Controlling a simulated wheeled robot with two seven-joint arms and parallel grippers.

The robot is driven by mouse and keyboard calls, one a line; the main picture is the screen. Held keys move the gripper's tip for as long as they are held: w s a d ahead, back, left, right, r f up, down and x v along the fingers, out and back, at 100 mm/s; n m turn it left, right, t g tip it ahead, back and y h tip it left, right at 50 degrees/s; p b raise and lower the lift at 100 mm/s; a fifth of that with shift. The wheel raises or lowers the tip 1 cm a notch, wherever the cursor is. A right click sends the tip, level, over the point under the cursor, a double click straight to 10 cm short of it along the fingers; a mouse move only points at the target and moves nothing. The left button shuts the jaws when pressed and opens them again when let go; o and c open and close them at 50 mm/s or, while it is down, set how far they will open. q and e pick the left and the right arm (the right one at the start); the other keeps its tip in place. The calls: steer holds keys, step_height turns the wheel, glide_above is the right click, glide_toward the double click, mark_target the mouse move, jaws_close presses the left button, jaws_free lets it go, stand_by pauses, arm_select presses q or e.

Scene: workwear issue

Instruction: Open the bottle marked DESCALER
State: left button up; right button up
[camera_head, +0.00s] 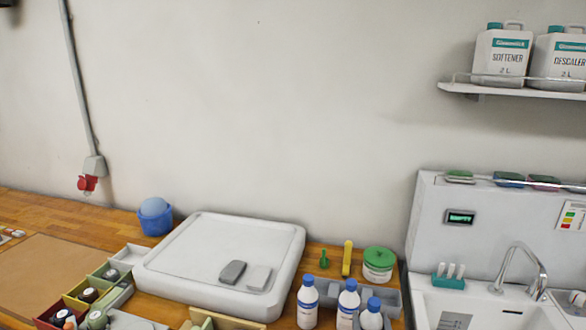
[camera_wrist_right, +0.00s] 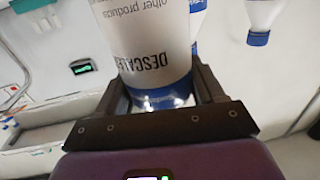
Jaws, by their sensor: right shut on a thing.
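In the right wrist view, a white bottle marked DESCALER (camera_wrist_right: 155,45) fills the upper middle. Its lettering is upside down and its blue cap end (camera_wrist_right: 162,98) points down in the picture. My right gripper (camera_wrist_right: 165,85) is shut on this bottle, with dark fingers on both sides near the cap end. The cap is partly hidden by the gripper. Neither gripper shows in the head view. There, three white bottles with blue caps (camera_head: 307,302) stand at the front; their labels are too small to read.
A canister marked DESCALER (camera_head: 560,58) stands on the wall shelf beside a SOFTENER canister (camera_head: 501,55). The sink unit (camera_head: 470,302) is at right. A white tray (camera_head: 215,240) takes up the middle of the wooden bench. Another blue-capped bottle (camera_wrist_right: 264,14) is close at the wrist view's upper right.

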steer(key=s+a+r+n+g+y, duration=0.1)
steer(key=s+a+r+n+y, duration=0.3)
steer(key=a, duration=0.4)
steer(key=s+a+r+n+g+y, duration=0.2)
steer(key=s+a+r+n+y, duration=0.2)
steer(key=s+a+y, duration=0.2)
steer(key=a+y, duration=0.2)
steer(key=shift+r+n+y, duration=0.3)
steer(key=shift+y, duration=0.1)
steer(key=shift+a+r, duration=0.15)
jaws_close()
steer(key=w+d+f+m+t+h+b, duration=0.1)
steer(key=w+d+m+h+b, duration=0.2)
steer(key=w+d, duration=0.45)
steer(key=w+d+f+m+t+h+b, duration=0.1)
steer(key=w+d+m+h, duration=0.3)
steer(key=d, duration=0.6)
steer(key=w+d+f+m+t+h+b, duration=0.1)
steer(key=w+d+h+b, duration=0.1)
steer(key=w+d+h, duration=0.5)
step_height(320, 180, down, 10)
steer(key=s+d+y+b, duration=0.1)
steer(key=b, duration=0.1)
steer(key=shift+d+m, duration=0.3)
steer(key=shift+d, duration=0.1)
steer(key=shift+s+b, duration=0.1)
steer(key=shift+b, duration=0.2)
